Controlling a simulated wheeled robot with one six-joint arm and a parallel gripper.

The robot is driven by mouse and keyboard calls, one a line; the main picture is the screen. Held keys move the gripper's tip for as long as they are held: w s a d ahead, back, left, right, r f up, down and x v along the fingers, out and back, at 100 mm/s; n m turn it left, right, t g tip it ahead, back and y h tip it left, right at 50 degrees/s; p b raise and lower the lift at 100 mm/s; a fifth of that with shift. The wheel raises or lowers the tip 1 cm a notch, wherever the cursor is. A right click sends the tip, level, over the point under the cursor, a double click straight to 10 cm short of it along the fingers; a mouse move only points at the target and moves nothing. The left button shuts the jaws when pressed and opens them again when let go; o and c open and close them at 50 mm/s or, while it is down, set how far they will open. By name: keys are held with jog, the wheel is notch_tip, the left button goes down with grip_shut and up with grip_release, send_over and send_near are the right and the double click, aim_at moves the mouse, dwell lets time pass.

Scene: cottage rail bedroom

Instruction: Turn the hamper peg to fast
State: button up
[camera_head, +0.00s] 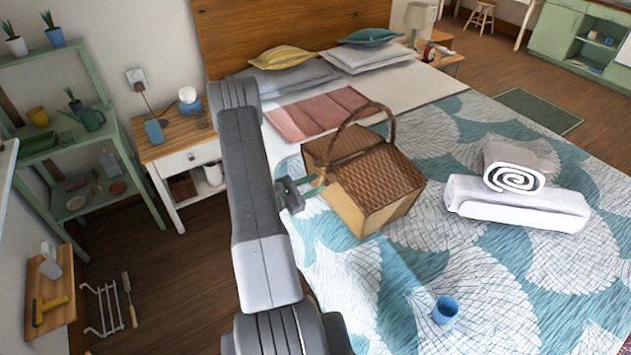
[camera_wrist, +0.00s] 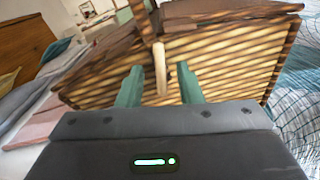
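The wicker hamper (camera_head: 385,185) sits on the bed, with its arched handle up. Its woven side (camera_wrist: 225,62) fills much of the wrist view. A pale wooden peg (camera_wrist: 160,70) stands out upright at the middle of that side, below the lid edge. A second small wooden piece shows close beside the right fingertip; I cannot tell whether it touches. My gripper (camera_wrist: 159,84) has its teal fingers apart, one on each side of the peg, with a gap visible around it. In the head view my gripper (camera_head: 316,186) is at the hamper's left side, and the peg is hidden.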

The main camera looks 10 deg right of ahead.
jog(key=shift+w+d, duration=0.15)
jog(key=shift+d, duration=0.35)
grip_shut()
jog(key=shift+f+n+b, duration=0.15)
jog(key=shift+n+b, duration=0.55)
jog(key=shift+b, duration=0.05)
jog(key=shift+w+n+b, duration=0.1)
jog(key=shift+n+b, duration=0.35)
jog(key=shift+n, duration=0.45)
grip_release()
jog(key=b+v, duration=0.3)
jog(key=v, duration=1)
jog(key=shift+a+r, duration=0.2)
jog(key=shift+a, duration=0.2)
